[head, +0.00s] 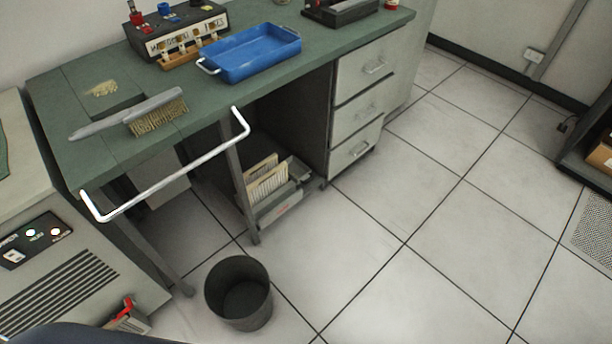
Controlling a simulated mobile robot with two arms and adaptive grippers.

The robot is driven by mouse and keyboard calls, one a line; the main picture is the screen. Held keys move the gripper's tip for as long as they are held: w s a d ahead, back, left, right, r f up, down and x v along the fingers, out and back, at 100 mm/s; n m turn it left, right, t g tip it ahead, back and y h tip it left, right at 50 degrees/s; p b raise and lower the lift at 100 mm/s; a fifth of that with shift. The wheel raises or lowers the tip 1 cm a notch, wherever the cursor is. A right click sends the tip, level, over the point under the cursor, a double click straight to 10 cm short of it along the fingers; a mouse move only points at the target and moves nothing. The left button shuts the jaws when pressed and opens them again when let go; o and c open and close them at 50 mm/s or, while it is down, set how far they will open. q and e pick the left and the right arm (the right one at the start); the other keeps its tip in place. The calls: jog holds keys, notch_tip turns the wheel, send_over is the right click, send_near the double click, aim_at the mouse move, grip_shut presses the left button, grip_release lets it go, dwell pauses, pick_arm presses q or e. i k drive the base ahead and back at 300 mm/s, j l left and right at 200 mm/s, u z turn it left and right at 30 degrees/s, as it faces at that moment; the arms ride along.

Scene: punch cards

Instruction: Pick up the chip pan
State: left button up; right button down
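A blue rectangular pan (233,66), which looks like the chip pan, rests on the green desktop (208,104). It is shallow, with raised walls, and a small pale wire handle (208,67) sticks out at its left end. It lies close to the front edge of the desk, above the dark kneehole. Neither of my grippers shows in the head view.
A brush (157,120) lies left of the pan. A black-fronted device (187,35) stands behind it. A white rail (165,184) projects from the desk's front left. A dark bin (238,293) stands on the floor. Tiled floor at right is mostly clear.

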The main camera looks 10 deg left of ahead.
aim_at(295, 166)
jog(key=i+l+u, duration=0.1)
jog(key=i+l, duration=0.15)
jog(key=l, duration=0.15)
jog(key=i+l+u, duration=0.1)
jog(key=i+l, duration=0.15)
jog(key=l, duration=0.15)
jog(key=i+l+u, duration=0.1)
jog(key=l, duration=0.3)
jog(key=i, duration=0.1)
